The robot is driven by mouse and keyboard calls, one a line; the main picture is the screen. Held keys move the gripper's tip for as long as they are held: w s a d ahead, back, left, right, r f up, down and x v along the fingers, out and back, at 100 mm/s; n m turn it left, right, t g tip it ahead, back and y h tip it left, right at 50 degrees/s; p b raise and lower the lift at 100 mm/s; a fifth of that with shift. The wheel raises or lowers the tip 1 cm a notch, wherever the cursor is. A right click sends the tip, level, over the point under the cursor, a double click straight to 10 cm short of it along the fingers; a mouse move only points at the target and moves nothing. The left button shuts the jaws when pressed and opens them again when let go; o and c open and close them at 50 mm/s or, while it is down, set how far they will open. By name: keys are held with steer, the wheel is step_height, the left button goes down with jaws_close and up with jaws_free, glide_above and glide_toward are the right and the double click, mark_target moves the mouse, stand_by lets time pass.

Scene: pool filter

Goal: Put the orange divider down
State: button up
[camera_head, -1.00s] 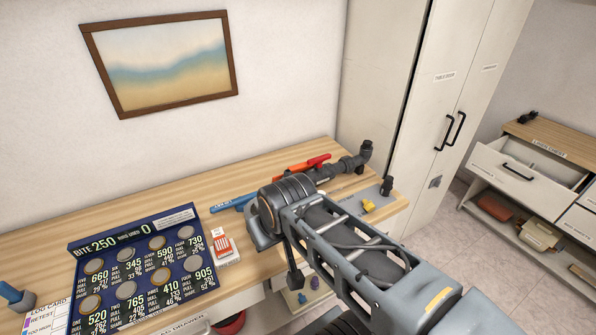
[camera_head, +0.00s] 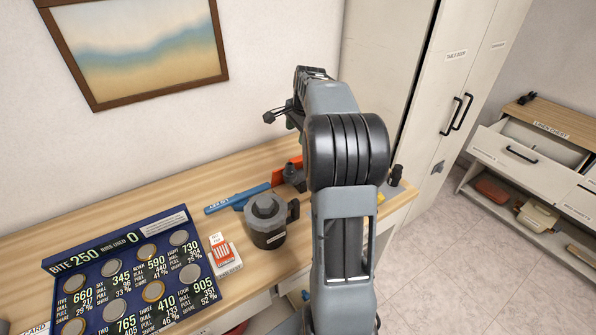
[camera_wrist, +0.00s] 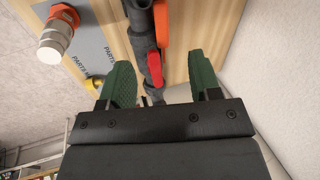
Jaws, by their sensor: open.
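An orange flat piece (camera_wrist: 161,22), which looks like the divider, lies beside a dark pipe (camera_wrist: 141,30) on the wooden bench in the wrist view. Orange (camera_head: 287,168) also shows behind the pot in the head view, partly hidden by my arm. A red lever (camera_wrist: 155,67) sits on the pipe, nearer my gripper. My gripper (camera_wrist: 162,62) has its two green fingers spread wide, with nothing held between them. The pipe and red lever show in the gap, below the fingers. In the head view the fingers are hidden behind my arm.
A blue score board (camera_head: 125,275) fills the left. A grey parts mat (camera_wrist: 88,50) holds a white and red fitting (camera_wrist: 57,33). A tall cabinet (camera_head: 420,90) stands behind.

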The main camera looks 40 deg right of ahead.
step_height(320, 180, down, 2)
steer(key=d+m, duration=0.1)
steer(key=d, duration=0.1)
steer(key=p, duration=0.1)
glide_above(298, 159)
steer(key=s, duration=0.2)
step_height(298, 159, down, 6)
steer(key=f, duration=0.1)
steer(key=shift+p+x, duration=0.9)
steer(key=shift+x, duration=2)
steer(key=shift+w, duration=0.1)
steer(key=shift+c, duration=0.3)
jaws_close()
